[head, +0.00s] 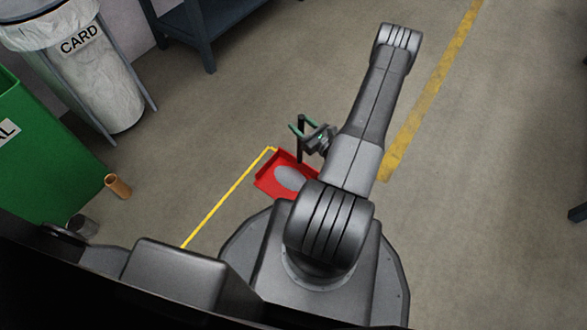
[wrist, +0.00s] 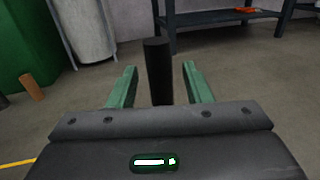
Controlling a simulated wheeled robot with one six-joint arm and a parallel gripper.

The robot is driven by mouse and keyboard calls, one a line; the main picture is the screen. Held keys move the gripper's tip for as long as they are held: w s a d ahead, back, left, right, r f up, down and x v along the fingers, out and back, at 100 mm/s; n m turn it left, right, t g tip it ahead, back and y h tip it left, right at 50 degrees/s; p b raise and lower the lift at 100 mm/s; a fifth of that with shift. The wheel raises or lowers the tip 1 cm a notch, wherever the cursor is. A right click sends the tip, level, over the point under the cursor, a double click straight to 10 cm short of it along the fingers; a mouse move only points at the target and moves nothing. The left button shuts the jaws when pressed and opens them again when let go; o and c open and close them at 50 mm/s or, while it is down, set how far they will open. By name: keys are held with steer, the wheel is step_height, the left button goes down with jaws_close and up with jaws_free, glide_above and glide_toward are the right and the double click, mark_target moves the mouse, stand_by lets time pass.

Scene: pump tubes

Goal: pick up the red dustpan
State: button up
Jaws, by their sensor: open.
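The red dustpan (head: 267,184) lies on the floor just in front of my base, with a grey patch in its pan. Its black upright handle (head: 301,128) rises from the pan's back edge. My gripper (head: 300,131) is at the upper part of the handle, with green fingers. In the wrist view the dark handle (wrist: 158,72) stands between the two open green fingertips (wrist: 158,75), with a gap visible on each side. The pan itself is not in the wrist view, and my arm hides its right part in the head view.
A green bin (head: 40,150) and a white bag stand marked CARD (head: 95,75) are at the left. An orange-brown cylinder (head: 118,186) and a grey can (head: 83,225) are on the floor near the green bin. A dark shelf (head: 205,25) is at the back. The right floor is mostly clear.

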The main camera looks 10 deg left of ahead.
steer(key=shift+c, duration=0.5)
jaws_close()
steer(key=shift+r, duration=0.15)
